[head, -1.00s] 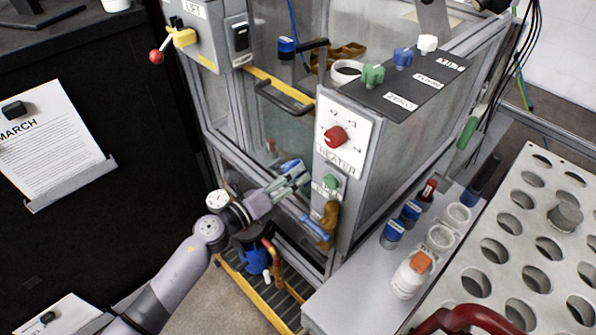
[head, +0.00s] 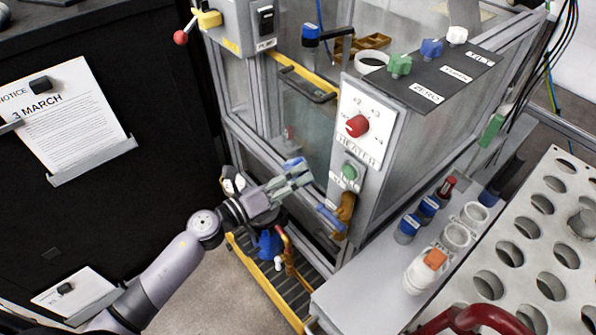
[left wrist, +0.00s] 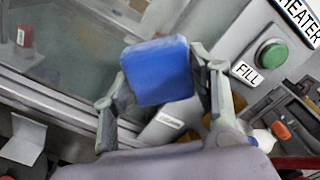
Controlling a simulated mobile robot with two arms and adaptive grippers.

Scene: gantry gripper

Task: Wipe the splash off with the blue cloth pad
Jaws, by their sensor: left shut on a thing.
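My left gripper (head: 296,178) is shut on the blue cloth pad (head: 294,163), in front of the cabinet's lower glass panel (head: 300,130), left of the heater column. In the left wrist view the pad (left wrist: 157,70) sits between the two fingers (left wrist: 160,100), its broad blue face toward the camera. The glass (left wrist: 90,35) lies behind and left of it; I cannot tell whether the pad touches it. I cannot make out the splash in either view. My right gripper is not in view.
The heater column carries a red knob (head: 358,126) and a green FILL button (head: 349,171), close right of the gripper. A yellow-edged handle (head: 303,80) juts out above. Blue-capped jars (head: 407,229) and a white bottle (head: 420,272) stand on the bench at right.

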